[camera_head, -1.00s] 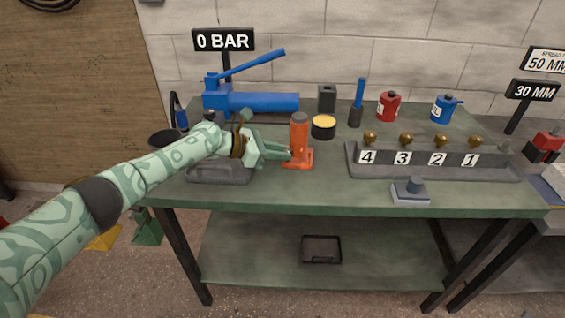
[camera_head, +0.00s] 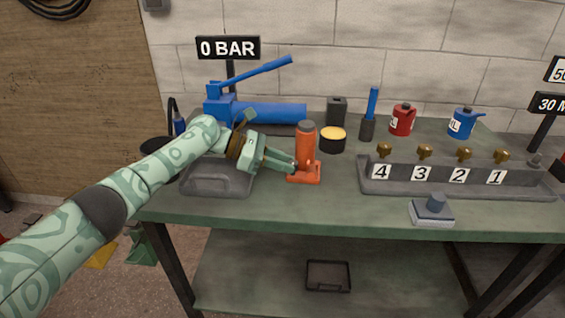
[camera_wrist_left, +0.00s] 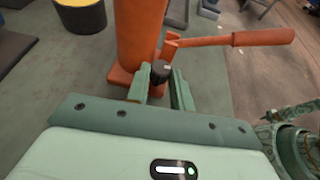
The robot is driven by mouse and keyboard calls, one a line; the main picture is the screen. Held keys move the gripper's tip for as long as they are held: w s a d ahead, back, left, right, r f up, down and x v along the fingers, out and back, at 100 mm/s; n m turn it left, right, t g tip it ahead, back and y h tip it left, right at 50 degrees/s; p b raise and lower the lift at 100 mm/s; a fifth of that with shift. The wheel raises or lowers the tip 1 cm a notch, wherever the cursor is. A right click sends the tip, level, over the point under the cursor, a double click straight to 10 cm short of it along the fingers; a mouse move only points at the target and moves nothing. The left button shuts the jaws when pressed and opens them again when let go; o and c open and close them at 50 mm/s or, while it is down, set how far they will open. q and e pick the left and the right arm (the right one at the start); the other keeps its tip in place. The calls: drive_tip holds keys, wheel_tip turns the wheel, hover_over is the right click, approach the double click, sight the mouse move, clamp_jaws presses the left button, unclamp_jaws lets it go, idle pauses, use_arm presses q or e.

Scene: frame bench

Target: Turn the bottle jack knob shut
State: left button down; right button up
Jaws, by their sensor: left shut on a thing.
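The orange bottle jack (camera_head: 305,146) stands upright on the green bench, left of the numbered rack. In the left wrist view the jack's orange body (camera_wrist_left: 140,35) rises at the top, with an orange handle (camera_wrist_left: 235,39) reaching to the right. A small dark knob (camera_wrist_left: 160,71) with a pale mark sits low on the jack's near side. My left gripper (camera_head: 293,167) reaches the jack's base from the left. In the wrist view its two fingers (camera_wrist_left: 161,90) are closed around the knob, one on each side. My right gripper is in neither view.
A blue pump (camera_head: 265,112) stands behind the arm under a "0 BAR" sign (camera_head: 228,48). A black and yellow tin (camera_head: 333,140) is close behind the jack. A rack (camera_head: 450,180) with brass valves numbered 4 to 1 is to the right. The bench front below the jack is clear.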

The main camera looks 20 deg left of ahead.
use_arm(q)
drive_tip(key=c, duration=1.5)
unclamp_jaws()
